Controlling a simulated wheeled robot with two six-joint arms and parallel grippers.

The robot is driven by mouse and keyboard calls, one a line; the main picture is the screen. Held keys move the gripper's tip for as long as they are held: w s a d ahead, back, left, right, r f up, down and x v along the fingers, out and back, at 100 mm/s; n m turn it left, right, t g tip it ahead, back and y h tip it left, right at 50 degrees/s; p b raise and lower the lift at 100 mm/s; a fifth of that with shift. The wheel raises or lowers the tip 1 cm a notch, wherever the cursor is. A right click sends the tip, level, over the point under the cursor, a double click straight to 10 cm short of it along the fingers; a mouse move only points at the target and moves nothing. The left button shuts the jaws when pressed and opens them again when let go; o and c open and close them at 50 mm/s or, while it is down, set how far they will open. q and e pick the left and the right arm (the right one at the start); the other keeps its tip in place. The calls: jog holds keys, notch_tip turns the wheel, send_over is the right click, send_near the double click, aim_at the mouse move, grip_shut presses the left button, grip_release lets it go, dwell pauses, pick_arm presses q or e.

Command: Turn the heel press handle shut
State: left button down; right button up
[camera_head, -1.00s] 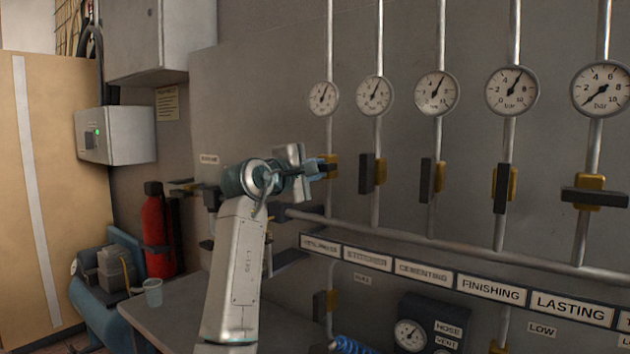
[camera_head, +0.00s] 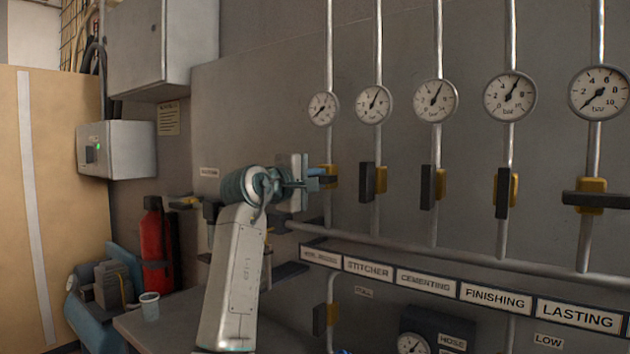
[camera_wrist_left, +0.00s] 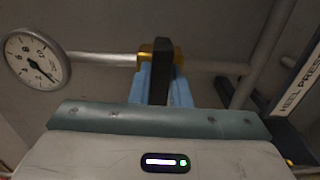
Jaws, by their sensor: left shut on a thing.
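The heel press valve is the leftmost of the row, with a yellow body (camera_head: 331,172) on a vertical pipe; its label is partly readable in the left wrist view. Its black handle (camera_wrist_left: 162,72) lies between the blue fingers in the left wrist view, crosswise to the pipe. My left gripper (camera_head: 318,178) is shut on this handle and hides part of it in the head view. The gauge (camera_head: 323,108) above it also shows in the left wrist view (camera_wrist_left: 36,58), its needle toward the low end. My right gripper is not in view.
Other valves stand to the right; the stitcher, cementing and finishing handles (camera_head: 502,192) lie along their pipes. The lasting handle (camera_head: 597,200) is crosswise. A horizontal pipe and label strip (camera_head: 428,276) run below. A cup (camera_head: 149,307) stands on the bench at lower left.

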pick_arm(q)
jog(key=c, duration=1.4)
grip_release()
jog(key=shift+o, duration=0.2)
jog(key=shift+s+a, duration=0.1)
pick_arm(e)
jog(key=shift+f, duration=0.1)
